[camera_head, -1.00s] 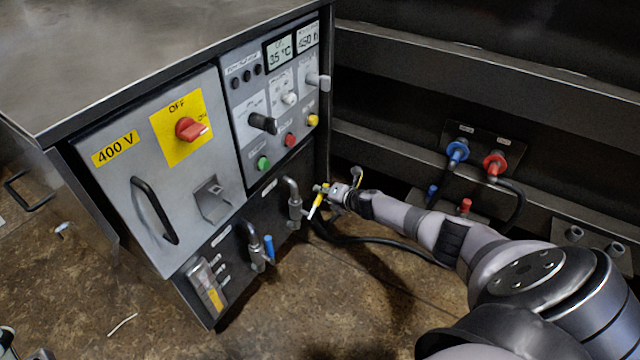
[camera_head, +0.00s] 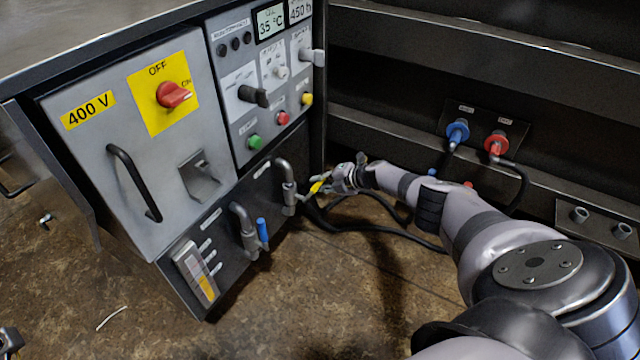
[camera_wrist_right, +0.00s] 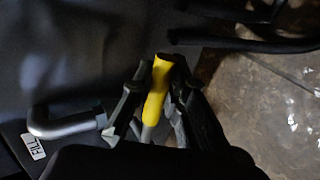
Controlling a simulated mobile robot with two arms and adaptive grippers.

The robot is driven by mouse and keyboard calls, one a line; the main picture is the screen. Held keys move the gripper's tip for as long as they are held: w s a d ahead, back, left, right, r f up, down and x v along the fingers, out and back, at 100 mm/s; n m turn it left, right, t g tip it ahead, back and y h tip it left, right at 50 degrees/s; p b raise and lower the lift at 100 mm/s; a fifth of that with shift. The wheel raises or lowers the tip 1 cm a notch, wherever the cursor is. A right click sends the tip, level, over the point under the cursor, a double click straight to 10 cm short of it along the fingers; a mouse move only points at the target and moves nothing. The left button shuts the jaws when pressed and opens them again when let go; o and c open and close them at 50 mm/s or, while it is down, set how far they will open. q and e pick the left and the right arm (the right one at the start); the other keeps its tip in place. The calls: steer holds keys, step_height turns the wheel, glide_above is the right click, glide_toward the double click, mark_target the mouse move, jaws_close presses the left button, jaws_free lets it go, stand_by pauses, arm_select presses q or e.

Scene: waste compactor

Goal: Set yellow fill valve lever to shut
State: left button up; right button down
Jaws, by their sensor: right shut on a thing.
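The yellow fill valve lever (camera_head: 318,186) sits at the right pipe valve (camera_head: 289,196) low on the cabinet front. It slants up and to the right, away from the pipe. My right gripper (camera_head: 328,183) is shut on it. In the right wrist view the yellow handle (camera_wrist_right: 157,90) stands between the two dark fingers (camera_wrist_right: 158,105), with its grey stem partly hidden below. A "FILL" label (camera_wrist_right: 33,146) shows beside the bent pipe there.
A second pipe valve with an upright blue lever (camera_head: 262,230) is left of the yellow one. A black hose (camera_head: 375,233) runs on the floor behind my right arm. Blue (camera_head: 457,132) and red (camera_head: 496,145) couplings are on the back wall.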

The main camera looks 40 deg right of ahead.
steer(key=c, duration=1.5)
jaws_free()
steer(key=shift+f, duration=0.1)
steer(key=shift+c, duration=0.2)
steer(key=shift+d, duration=0.1)
steer(key=shift+s+d+r, duration=0.2)
steer(key=shift+s+r, duration=0.1)
steer(key=shift+s, duration=0.1)
steer(key=v, duration=1)
steer(key=shift+s+r, duration=0.25)
steer(key=shift+s, duration=0.1)
